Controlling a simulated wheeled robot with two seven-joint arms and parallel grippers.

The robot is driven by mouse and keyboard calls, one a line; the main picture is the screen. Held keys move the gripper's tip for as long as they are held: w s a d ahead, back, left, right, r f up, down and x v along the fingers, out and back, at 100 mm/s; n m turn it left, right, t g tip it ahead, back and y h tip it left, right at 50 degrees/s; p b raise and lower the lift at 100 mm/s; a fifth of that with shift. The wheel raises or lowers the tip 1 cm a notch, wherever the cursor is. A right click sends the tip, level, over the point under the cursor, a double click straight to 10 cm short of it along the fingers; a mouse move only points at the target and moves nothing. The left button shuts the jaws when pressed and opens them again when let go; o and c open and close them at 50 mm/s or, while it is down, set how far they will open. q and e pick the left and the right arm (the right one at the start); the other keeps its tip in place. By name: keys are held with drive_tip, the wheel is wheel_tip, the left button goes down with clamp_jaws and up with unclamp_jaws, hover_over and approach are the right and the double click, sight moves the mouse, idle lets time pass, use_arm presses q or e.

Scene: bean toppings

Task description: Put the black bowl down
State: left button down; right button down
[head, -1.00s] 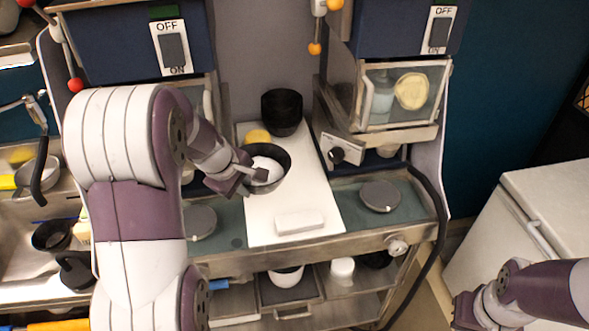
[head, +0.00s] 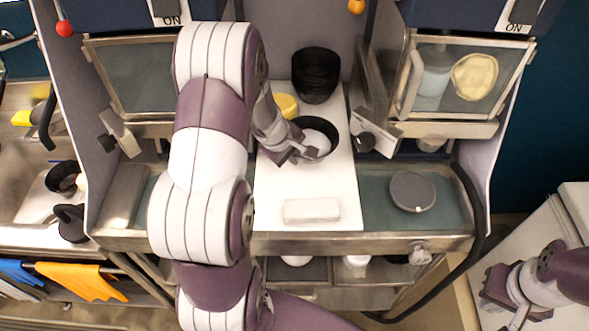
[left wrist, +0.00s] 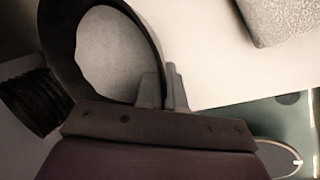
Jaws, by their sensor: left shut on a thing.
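The black bowl (head: 318,122) has a pale, whitish inside and is over the back part of the white board (head: 280,190), right of a yellow round thing. My left gripper (head: 306,153) is shut on the bowl's near rim. In the left wrist view the dark bowl (left wrist: 62,70) fills the upper left, and the left gripper's fingers (left wrist: 165,88) are together at its rim. Whether the bowl touches the board cannot be told. My right gripper (head: 503,300) is at the lower right, away from the board, its fingers unclear.
A stack of black bowls (head: 316,78) stands at the board's back end, close behind the held bowl. A yellow round thing (head: 285,105) is beside it. A white block (head: 312,211) lies at the board's front. A grey round lid (head: 412,191) is on the right.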

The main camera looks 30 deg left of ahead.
sight(299, 172)
use_arm(q)
drive_tip(key=f, duration=0.1)
drive_tip(key=f+b, duration=0.1)
drive_tip(key=f, duration=0.2)
drive_tip(key=shift+w+f, duration=0.2)
drive_tip(key=shift+w, duration=0.15)
drive_tip(key=shift+s+r, duration=0.1)
drive_tip(key=shift+s, duration=0.2)
drive_tip(key=shift+w+f, duration=0.1)
drive_tip(key=shift+f, duration=0.1)
drive_tip(key=c, duration=1.3)
unclamp_jaws()
drive_tip(key=shift+w, duration=0.1)
drive_tip(key=shift+o, duration=0.2)
drive_tip(key=shift+d, duration=0.1)
